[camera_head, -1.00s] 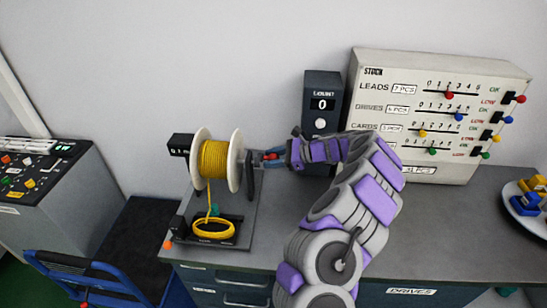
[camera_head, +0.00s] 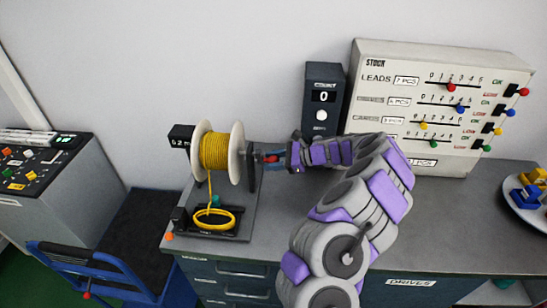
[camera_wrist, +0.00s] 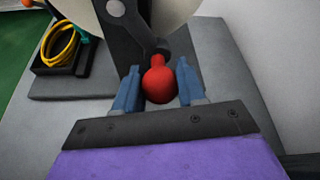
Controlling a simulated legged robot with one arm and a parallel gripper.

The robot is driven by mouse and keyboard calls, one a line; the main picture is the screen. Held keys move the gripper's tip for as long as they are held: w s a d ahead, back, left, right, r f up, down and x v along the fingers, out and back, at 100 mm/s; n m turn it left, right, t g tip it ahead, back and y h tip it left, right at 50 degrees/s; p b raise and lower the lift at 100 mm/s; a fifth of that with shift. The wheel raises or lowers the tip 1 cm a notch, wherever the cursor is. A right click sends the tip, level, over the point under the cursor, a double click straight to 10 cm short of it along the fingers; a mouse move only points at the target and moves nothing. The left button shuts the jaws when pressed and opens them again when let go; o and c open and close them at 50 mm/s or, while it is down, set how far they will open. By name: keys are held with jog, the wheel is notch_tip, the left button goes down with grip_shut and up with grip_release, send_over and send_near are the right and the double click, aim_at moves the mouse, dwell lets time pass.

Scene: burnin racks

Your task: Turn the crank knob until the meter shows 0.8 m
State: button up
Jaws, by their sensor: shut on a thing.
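The red crank knob (camera_wrist: 159,84) sits between the blue fingers of my gripper (camera_wrist: 157,92) in the wrist view. A dark crank arm (camera_wrist: 127,28) leads up from it to the spool hub. In the head view my gripper (camera_head: 274,159) is shut on the knob at the right side of the spool. The spool of yellow cord (camera_head: 214,152) has pale flanges and stands on a dark base. The small black meter (camera_head: 181,138) is left of the spool and seems to read 0.2 m; its digits are small and blurred. Cord hangs down to a coil (camera_head: 212,219) in a black tray.
A dark counter box (camera_head: 323,98) showing 0 stands behind my arm. A white stock panel (camera_head: 440,105) with sliders is at the back right. A plate with blue and yellow parts (camera_head: 530,192) is at the right edge.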

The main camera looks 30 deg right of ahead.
jog(key=shift+s+a+f, duration=0.35)
jog(key=shift+s+f, duration=0.05)
jog(key=shift+s, duration=0.1)
jog(key=shift+s+a, duration=0.1)
jog(key=shift+s, duration=0.05)
jog(key=shift+s+a+f+p, duration=0.2)
jog(key=shift+s+a+p, duration=0.45)
jog(key=shift+s+p, duration=0.25)
jog(key=shift+s, duration=0.2)
jog(key=shift+s+a+r+p, duration=0.35)
jog(key=shift+s+a+p, duration=0.4)
jog(key=shift+s+p, duration=0.2)
jog(key=shift+r, duration=0.1)
